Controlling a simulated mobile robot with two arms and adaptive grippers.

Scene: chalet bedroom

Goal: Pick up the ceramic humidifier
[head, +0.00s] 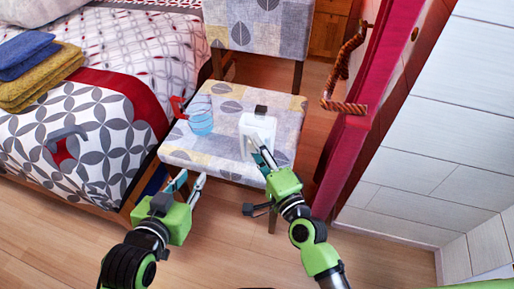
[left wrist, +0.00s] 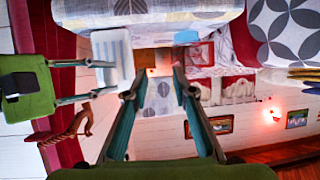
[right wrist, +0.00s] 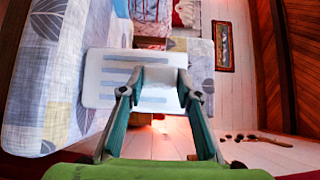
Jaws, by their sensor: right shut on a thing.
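The ceramic humidifier, a white boxy object (head: 262,127), is at the right side of the chair seat; a small dark piece shows at its top. My right gripper (head: 257,150) is at its near side, shut on it. In the right wrist view its pale face with grey-blue stripes (right wrist: 110,78) fills the middle, with the fingertips (right wrist: 157,92) closed on a white part. I cannot tell whether it touches the seat. It also shows in the left wrist view (left wrist: 112,52). My left gripper (head: 189,183) is open and empty in front of the seat's near left corner.
The patterned chair (head: 222,164) also holds a clear blue cup (head: 201,118) and a red item (head: 178,106) at left. A bed (head: 95,115) with folded towels (head: 38,75) stands left. A red post (head: 345,150) with a rope loop (head: 343,106) is close on the right.

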